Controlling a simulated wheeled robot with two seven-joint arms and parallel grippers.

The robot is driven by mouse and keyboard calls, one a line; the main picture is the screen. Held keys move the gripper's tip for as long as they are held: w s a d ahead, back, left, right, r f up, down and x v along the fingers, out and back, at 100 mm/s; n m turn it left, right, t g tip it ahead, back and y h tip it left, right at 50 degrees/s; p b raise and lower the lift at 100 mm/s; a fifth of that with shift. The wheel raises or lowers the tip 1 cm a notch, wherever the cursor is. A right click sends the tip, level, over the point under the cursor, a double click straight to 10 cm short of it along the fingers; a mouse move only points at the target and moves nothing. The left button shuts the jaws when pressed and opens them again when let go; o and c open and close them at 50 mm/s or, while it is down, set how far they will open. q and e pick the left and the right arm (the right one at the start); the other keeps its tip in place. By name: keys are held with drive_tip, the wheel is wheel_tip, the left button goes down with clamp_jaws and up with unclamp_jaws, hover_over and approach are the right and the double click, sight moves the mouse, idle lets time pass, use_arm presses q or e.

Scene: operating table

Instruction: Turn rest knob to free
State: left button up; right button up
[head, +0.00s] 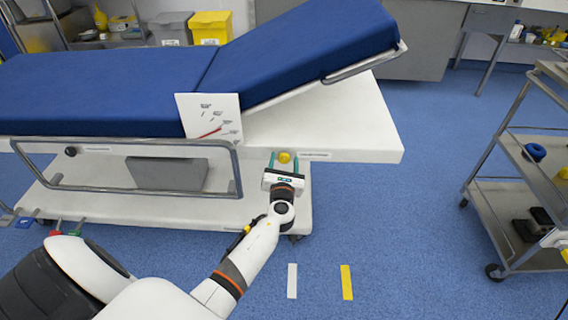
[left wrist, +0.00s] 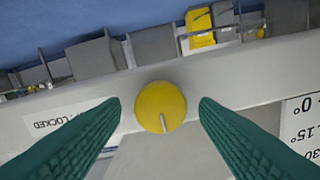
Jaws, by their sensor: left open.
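The yellow round knob (head: 284,157) sits on the white side face of the operating table, below the raised end of the blue mattress. In the left wrist view the knob (left wrist: 154,98) has a pale pointer line toward the bottom of the picture. My left gripper (head: 283,163) is open, its two green fingers on either side of the knob. In the left wrist view there is a gap between each finger and the knob. A label (left wrist: 48,124) left of the knob there reads "LOCKED" in part; the rest is cut by a finger. My right gripper does not show.
An angle card (head: 210,103) with a red pointer stands left of the knob. A side rail (head: 235,165) hangs nearby, with a black knob (head: 71,151) farther left.

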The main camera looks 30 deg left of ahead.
use_arm(q)
drive_tip(key=c, duration=1)
drive_tip(key=shift+o, duration=0.2)
